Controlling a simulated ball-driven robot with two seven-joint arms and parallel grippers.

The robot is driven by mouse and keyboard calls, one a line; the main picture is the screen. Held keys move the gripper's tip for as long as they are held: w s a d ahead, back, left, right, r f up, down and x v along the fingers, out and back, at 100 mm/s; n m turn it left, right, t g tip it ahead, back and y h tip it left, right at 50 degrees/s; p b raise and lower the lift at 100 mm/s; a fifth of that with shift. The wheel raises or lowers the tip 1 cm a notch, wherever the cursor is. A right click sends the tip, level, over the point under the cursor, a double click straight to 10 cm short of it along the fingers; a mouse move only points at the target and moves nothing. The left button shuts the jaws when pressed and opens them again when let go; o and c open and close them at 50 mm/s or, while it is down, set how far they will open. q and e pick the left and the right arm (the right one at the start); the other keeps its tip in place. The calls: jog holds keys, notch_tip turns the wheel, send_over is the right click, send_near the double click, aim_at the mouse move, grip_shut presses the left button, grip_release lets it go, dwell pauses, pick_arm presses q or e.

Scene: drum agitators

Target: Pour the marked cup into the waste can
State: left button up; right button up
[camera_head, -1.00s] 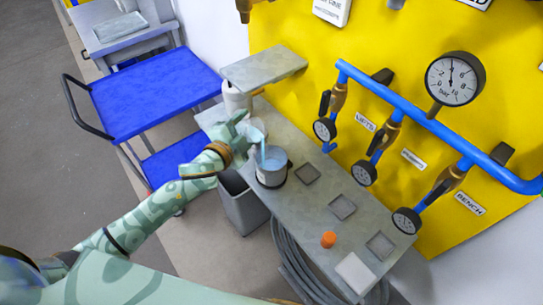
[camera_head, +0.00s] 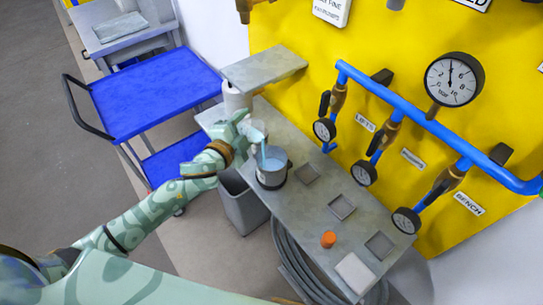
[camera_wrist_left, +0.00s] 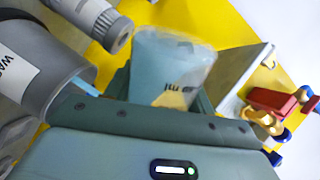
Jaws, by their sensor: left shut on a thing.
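The waste can (camera_head: 271,181), grey with a dark rim, stands upright on the grey bench. Its white label, partly cut off, shows in the left wrist view (camera_wrist_left: 15,70). My left gripper (camera_head: 247,130) is shut on a translucent cup (camera_head: 257,132), just left of and above the can's mouth. The cup is tilted, and a thin light-blue stream (camera_head: 263,152) runs from it into the can. In the left wrist view the cup (camera_wrist_left: 170,65) shows bluish contents, "ml" print and a yellowish mark. Light-blue liquid shows inside the can. My right gripper is out of view.
An orange cap-like piece (camera_head: 328,239) and several square recesses lie to the right on the bench (camera_head: 300,215). A white cylinder (camera_head: 235,98) stands behind my gripper under a raised shelf (camera_head: 264,68). Blue pipe (camera_head: 400,105) with gauges runs along the yellow panel. A grey bin (camera_head: 243,207) stands below.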

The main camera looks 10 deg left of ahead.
pick_arm(q)
jog(key=shift+r+m, duration=0.25)
jog(key=shift+m, duration=0.15)
dwell(0.8)
jog(key=shift+s+d+f+m+y+p, duration=0.1)
jog(key=shift+d+f+m+y+p, duration=0.3)
jog(key=shift+d+m, duration=0.35)
dwell(1.0)
jog(key=shift+d+f+m+y, duration=0.15)
jog(key=shift+f+m+y, duration=0.2)
jog(key=shift+m, duration=0.3)
dwell(0.8)
jog(key=shift+r, duration=0.1)
dwell(0.3)
